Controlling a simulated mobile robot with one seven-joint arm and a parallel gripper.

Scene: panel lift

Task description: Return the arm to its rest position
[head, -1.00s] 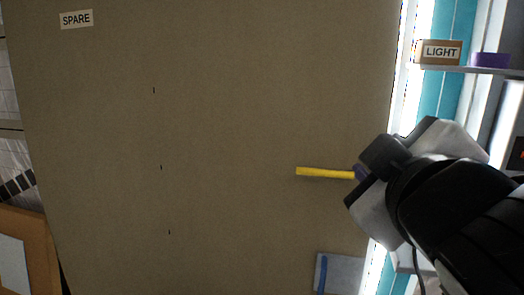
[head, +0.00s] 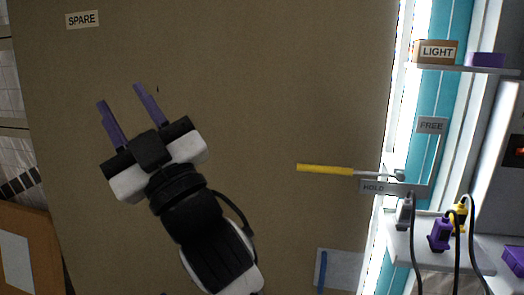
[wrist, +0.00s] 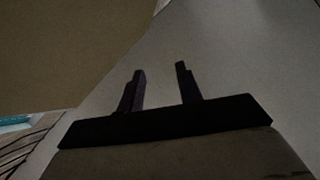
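My gripper (head: 125,96) is at the left of the head view, in front of the large brown panel (head: 270,80), pointing up and slightly left. Its two purple fingers stand apart with nothing between them. In the wrist view the fingers (wrist: 160,80) are also apart and empty, with a dim grey surface beyond them. My arm runs down from the gripper to the bottom of the head view.
A shelf at the upper right bears a LIGHT box (head: 436,51) and a purple block (head: 485,60). Below, a white ledge (head: 440,258) carries purple and yellow plugs with black cables. A SPARE label (head: 82,19) is on the panel. An orange-brown board (head: 35,225) stands lower left.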

